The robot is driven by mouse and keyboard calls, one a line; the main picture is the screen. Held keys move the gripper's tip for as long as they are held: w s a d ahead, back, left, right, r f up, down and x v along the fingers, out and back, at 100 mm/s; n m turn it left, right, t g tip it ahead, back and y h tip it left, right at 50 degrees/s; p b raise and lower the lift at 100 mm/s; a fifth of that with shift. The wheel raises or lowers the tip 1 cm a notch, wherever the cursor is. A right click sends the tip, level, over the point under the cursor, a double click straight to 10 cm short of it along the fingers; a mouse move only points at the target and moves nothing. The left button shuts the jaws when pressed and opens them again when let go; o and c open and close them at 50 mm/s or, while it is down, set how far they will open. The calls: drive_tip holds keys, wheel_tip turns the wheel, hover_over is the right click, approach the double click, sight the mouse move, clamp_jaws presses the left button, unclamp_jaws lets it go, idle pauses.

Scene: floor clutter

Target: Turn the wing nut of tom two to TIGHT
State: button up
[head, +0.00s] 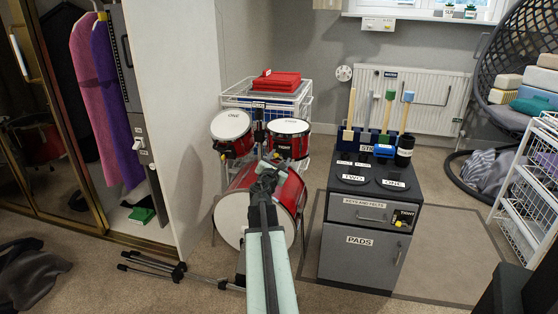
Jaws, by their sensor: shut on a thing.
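Two red toms with white heads sit on top of a red bass drum (231,219). The left tom (231,124) reads ONE.
A black and grey cabinet (360,268) with mallets on top stands to the right; its front has a TIGHT label. A wire rack (238,100) with red folded cloth is behind the toms. A folded stand (165,268) lies on the carpet at left.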

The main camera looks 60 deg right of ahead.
drive_tip(key=m, duration=0.6)
drive_tip(key=shift+s+f+m, duration=0.1)
drive_tip(key=shift+s+m, duration=0.05)
drive_tip(key=shift+m, duration=0.15)
drive_tip(key=m, duration=0.6)
drive_tip(key=shift+f, duration=0.1)
idle(0.3)
drive_tip(key=o, duration=1.4)
drive_tip(key=v, duration=0.7)
drive_tip(key=shift+s+a, duration=0.1)
drive_tip(key=shift+a, duration=0.25)
